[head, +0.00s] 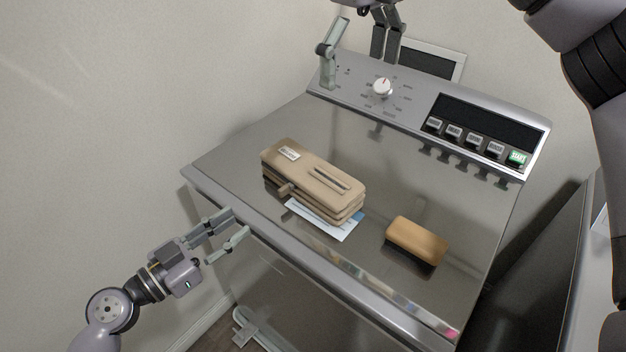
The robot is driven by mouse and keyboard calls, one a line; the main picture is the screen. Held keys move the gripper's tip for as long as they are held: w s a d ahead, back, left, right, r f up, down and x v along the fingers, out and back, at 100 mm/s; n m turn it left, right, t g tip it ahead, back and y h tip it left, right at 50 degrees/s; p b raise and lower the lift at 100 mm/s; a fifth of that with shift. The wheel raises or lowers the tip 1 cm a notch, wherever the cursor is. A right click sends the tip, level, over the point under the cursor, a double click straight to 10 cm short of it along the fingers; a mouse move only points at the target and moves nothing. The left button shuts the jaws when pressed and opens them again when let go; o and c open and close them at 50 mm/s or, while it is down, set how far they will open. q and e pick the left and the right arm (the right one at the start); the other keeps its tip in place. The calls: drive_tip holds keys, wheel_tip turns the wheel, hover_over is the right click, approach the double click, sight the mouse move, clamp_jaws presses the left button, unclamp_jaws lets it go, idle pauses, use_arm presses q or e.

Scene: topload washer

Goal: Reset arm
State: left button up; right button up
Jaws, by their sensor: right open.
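My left gripper (240,221) is at the lower left, just off the washer's left front edge. Its two fingers are apart with nothing between them. My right gripper (356,72) is at the top, over the washer's control panel (408,98) near the white dial (382,87). Its fingers are spread wide and empty. I cannot tell whether it touches the panel. My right arm (590,70) runs down the right side of the view. The washer (240,155) has its grey lid shut.
A stack of tan folded items (315,180) lies on the lid, on a pale paper (325,222). A wooden-backed brush (416,237) lies to its right. A wall is at left. A dark appliance (535,270) stands at right. The lid's right half is mostly clear.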

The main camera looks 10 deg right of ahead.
drive_tip(key=shift+r, duration=0.25)
idle(0.3)
